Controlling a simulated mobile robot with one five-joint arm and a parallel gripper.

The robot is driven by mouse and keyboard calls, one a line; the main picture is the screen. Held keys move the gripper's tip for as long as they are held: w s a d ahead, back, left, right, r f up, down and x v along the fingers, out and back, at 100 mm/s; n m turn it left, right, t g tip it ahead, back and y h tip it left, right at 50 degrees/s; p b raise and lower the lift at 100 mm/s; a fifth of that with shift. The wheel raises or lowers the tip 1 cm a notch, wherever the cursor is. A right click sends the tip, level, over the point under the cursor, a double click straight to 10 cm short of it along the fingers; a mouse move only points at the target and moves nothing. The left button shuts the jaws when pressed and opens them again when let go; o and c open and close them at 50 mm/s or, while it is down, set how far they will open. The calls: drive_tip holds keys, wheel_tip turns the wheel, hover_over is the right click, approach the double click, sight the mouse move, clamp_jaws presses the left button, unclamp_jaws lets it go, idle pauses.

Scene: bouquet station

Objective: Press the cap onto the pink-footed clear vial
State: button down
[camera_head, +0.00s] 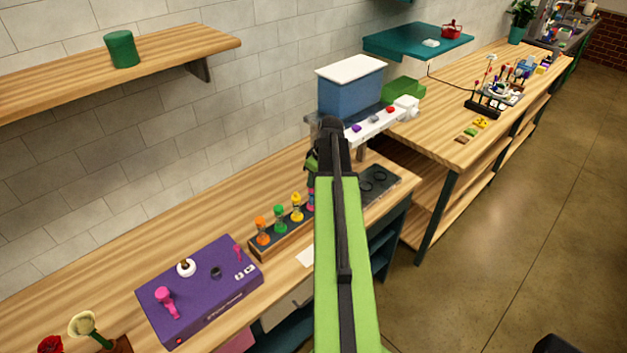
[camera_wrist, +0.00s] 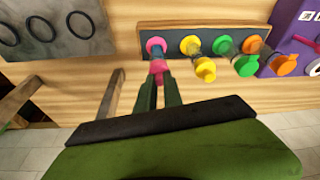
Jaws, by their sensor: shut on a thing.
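The pink-footed clear vial (camera_wrist: 157,48) stands at one end of the dark-topped wooden rack (camera_wrist: 236,20), next to the yellow vial. In the head view its end of the rack (camera_head: 261,252) is mostly hidden by my arm. My gripper (camera_wrist: 160,82) is over that vial, and its two dark green fingers are shut on a pink cap (camera_wrist: 158,67). The cap is in line with the vial, at its upper end. I cannot tell whether the cap is fully seated.
Yellow (camera_head: 296,207), green (camera_head: 280,218) and orange (camera_head: 262,231) capped vials stand in the same rack, close beside my gripper. A purple box (camera_head: 205,300) with pink knobs is to the left. A dark plate with rings (camera_wrist: 60,30) lies on the other side.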

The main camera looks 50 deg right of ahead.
drive_tip(key=c, duration=1.4)
unclamp_jaws()
drive_tip(key=shift+o, duration=0.3)
drive_tip(key=o, duration=0.4)
drive_tip(key=shift+r, duration=0.1)
wheel_tip(320, 180, up, 7)
drive_tip(key=p, duration=0.7)
clamp_jaws()
